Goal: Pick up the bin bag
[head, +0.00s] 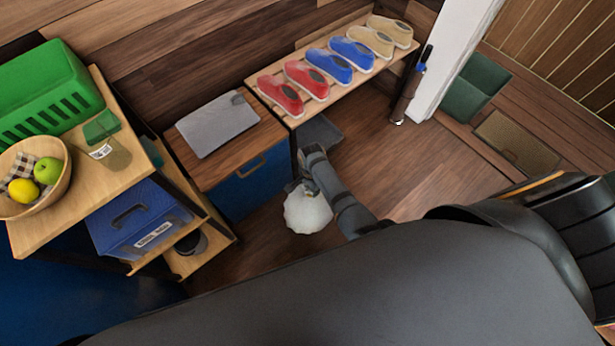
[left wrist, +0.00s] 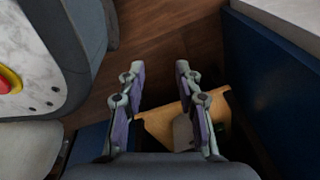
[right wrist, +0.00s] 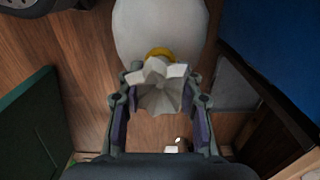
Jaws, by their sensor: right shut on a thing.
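The bin bag (head: 307,213) is white and rounded, and hangs below my right gripper (head: 304,184) in the head view. In the right wrist view the bag (right wrist: 160,28) has a yellow tie (right wrist: 160,53) and a gathered, flared top (right wrist: 160,88). My right gripper (right wrist: 160,98) is shut on this gathered top, a finger on each side. I cannot tell whether the bag touches the floor. My left gripper (left wrist: 159,75) shows only in the left wrist view, with its fingers apart and nothing between them.
A blue cabinet (head: 253,185) with a wooden top stands left of the bag. A bench (head: 343,84) holds several shoes behind it. A shelf unit at the left holds a blue box (head: 140,222) and a green basket (head: 48,92).

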